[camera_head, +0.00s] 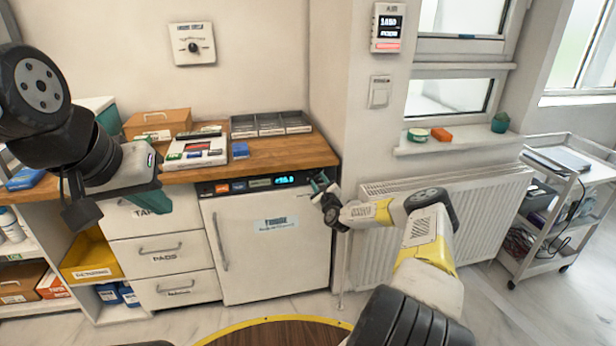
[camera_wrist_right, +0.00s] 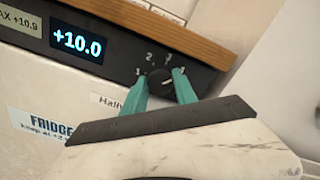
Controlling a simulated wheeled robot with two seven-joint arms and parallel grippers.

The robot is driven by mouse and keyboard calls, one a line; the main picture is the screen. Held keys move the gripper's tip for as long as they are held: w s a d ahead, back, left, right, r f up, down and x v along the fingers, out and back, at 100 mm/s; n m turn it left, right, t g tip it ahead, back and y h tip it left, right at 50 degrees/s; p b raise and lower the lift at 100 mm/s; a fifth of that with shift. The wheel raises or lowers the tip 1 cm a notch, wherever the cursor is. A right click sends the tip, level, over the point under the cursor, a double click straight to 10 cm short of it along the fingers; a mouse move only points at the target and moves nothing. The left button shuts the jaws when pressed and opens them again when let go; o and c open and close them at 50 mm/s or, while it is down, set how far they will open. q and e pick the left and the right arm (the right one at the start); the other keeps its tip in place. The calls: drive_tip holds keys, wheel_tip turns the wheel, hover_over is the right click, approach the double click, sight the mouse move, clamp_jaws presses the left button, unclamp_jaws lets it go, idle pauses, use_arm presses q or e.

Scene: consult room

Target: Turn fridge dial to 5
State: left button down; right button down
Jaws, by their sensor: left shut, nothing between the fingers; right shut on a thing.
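The fridge (camera_head: 268,235) is a white door under the wooden counter. A dark control strip (camera_head: 240,186) runs along its top, with a lit display (camera_head: 285,180) that reads +10.0 in the right wrist view (camera_wrist_right: 77,44). The dial (camera_wrist_right: 160,82) is a small dark knob at the strip's right end. The numbers 1, 2, 3 and 4 show around it; no 5 is visible. Its white mark points up and right, roughly toward 3 or 4. My right gripper (camera_head: 321,185) is shut on the dial, one teal finger each side (camera_wrist_right: 164,88). My left gripper (camera_head: 152,202) is shut and empty before the drawers.
A radiator (camera_head: 445,215) stands right of the fridge, beyond a wall corner. The counter (camera_head: 290,150) holds a white tray (camera_head: 197,150), grey bins (camera_head: 270,124) and a box (camera_head: 157,123). White drawers (camera_head: 163,255) stand left of the fridge. A wheeled cart (camera_head: 540,245) is at far right.

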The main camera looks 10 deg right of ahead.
drive_tip(key=m, duration=0.5)
drive_tip(key=shift+f+m, duration=0.1)
drive_tip(key=shift+m, duration=0.3)
drive_tip(key=m, duration=0.5)
drive_tip(key=shift+d, duration=0.1)
drive_tip(key=shift+m, duration=0.3)
drive_tip(key=c, duration=1)
unclamp_jaws()
drive_tip(key=s, duration=0.7)
drive_tip(key=shift+s, duration=0.4)
